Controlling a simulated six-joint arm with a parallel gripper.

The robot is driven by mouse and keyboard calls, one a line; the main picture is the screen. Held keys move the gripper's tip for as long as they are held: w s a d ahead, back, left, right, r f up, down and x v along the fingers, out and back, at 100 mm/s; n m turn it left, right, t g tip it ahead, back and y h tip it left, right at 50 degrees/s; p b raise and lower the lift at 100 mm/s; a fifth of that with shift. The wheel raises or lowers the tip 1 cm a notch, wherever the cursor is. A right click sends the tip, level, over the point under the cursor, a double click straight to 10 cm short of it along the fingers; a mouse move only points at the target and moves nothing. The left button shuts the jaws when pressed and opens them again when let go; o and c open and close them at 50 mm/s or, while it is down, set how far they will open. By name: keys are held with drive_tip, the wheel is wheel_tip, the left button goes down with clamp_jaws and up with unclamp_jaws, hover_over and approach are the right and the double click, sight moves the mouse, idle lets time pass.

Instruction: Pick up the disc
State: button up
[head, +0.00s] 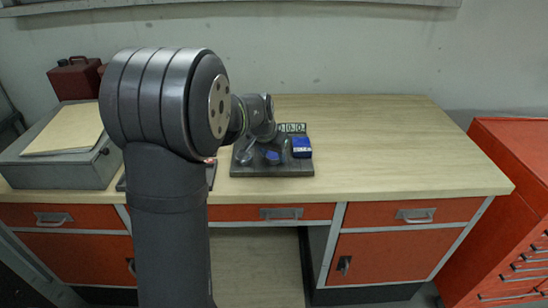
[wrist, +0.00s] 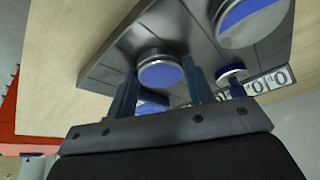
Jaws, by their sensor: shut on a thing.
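In the wrist view, a disc (wrist: 160,73) with a blue round face and a silver rim sits between the two fingers of my gripper (wrist: 160,67). The fingers are shut on it, one at each side. In the head view, my arm hides most of the gripper, and I cannot tell the held disc apart there. Whether the disc touches the dark plate (wrist: 105,68) behind it is unclear. The plate (head: 272,170) lies on the bench in the head view.
A larger silver round part with a blue face (wrist: 245,22), a smaller blue-faced part (wrist: 231,70) and a number strip (wrist: 268,82) are close by. A blue block (head: 301,147) is at the plate's right. The bench top (head: 390,150) is clear on the right; a grey case (head: 60,160) stands left.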

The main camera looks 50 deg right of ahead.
sight(275, 158)
drive_tip(key=shift+r, duration=0.1)
